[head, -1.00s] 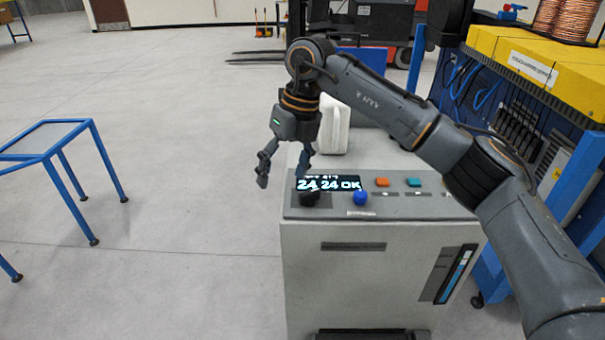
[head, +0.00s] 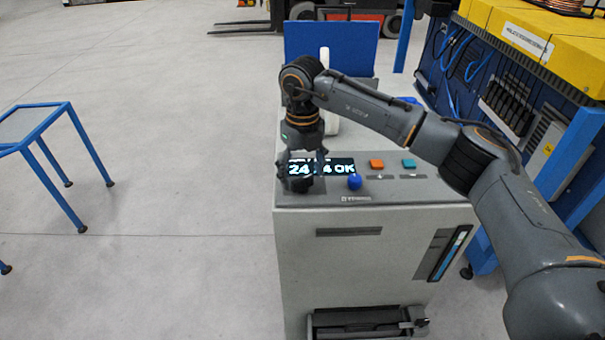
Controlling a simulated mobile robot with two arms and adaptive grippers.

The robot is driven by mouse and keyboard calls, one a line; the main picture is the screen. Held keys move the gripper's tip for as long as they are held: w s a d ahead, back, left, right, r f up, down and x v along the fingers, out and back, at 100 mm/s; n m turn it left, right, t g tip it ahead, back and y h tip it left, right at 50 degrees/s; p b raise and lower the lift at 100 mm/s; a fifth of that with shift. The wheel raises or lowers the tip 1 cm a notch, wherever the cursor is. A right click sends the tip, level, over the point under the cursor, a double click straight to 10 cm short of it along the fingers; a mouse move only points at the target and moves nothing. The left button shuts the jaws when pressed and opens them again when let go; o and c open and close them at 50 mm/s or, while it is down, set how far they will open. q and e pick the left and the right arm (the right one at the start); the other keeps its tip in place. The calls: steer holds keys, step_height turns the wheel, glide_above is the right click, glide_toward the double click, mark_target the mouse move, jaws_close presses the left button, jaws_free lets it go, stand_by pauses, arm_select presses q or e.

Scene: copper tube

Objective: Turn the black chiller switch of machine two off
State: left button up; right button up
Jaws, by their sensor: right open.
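The chiller (head: 375,240) is a grey cabinet with a sloped control panel on top. A display (head: 342,166) on the panel reads "24" and "OK", partly covered by my gripper. The black switch (head: 297,185) is at the panel's left end, below the display's left part. My right gripper (head: 302,174) points down over the black switch, open, with its fingers around or just above it. Whether the fingers touch the switch I cannot tell, as dark parts overlap. My left gripper is not in view.
A blue knob (head: 355,181) sits close to the right of the black switch. An orange button (head: 376,164) and a teal button (head: 408,163) lie farther right. A white jug (head: 331,124) stands behind my gripper. A blue-framed table (head: 40,130) is at left.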

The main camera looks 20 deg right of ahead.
steer(key=shift+f, duration=0.65)
steer(key=shift+c, duration=1.1)
steer(key=c, duration=0.9)
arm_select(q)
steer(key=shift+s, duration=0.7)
arm_select(e)
steer(key=shift+c, duration=0.2)
